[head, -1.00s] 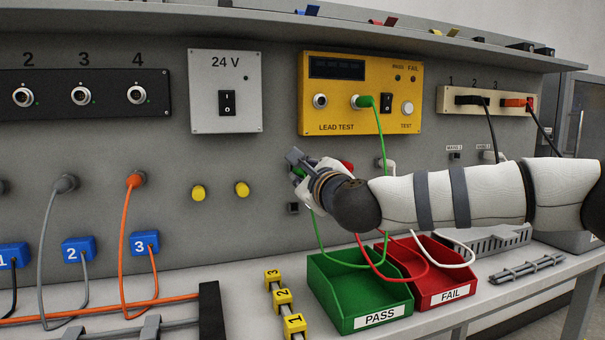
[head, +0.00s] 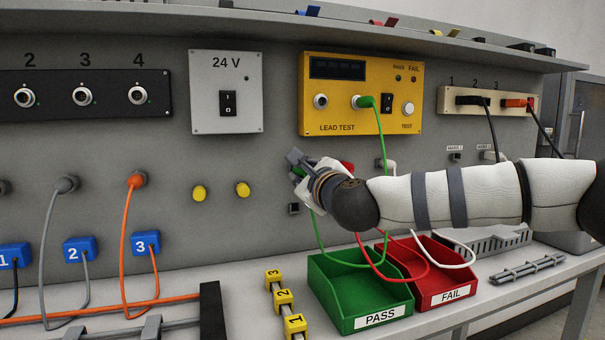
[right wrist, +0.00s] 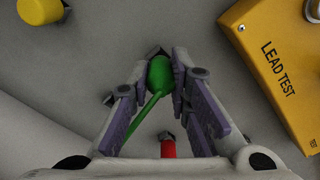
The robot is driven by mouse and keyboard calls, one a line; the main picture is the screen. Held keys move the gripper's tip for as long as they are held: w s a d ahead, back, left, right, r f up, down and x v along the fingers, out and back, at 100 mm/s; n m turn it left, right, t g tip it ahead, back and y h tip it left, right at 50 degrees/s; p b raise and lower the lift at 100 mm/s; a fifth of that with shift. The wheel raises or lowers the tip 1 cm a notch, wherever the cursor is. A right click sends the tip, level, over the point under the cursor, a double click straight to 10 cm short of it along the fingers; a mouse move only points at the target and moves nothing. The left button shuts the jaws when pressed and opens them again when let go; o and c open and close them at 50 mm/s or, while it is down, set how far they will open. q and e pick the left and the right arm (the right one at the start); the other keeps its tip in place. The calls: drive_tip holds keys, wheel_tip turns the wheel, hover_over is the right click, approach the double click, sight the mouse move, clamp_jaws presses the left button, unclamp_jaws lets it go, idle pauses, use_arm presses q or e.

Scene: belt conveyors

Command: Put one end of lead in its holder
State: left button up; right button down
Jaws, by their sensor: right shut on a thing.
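A green lead runs from its upper plug (head: 366,102) in the right socket of the yellow LEAD TEST box (head: 325,120), down behind my arm. My right gripper (head: 296,163) is close to the grey panel, below and left of that box. In the right wrist view its fingers (right wrist: 160,80) are shut on the lead's other green plug (right wrist: 160,74), with the cable trailing back between them. A small dark holder (right wrist: 153,50) shows just beyond the plug's tip, partly hidden by it. I cannot tell whether the plug touches or enters it. My left gripper is out of view.
A red lead end (right wrist: 167,146) sits below the green plug. A small black holder (head: 293,208) is on the panel under the gripper. Green PASS (head: 345,318) and red FAIL (head: 437,292) bins stand on the bench below, with red and white cables looping over them.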

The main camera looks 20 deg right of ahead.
drive_tip(key=shift+w, duration=0.5)
drive_tip(key=c, duration=1.4)
unclamp_jaws()
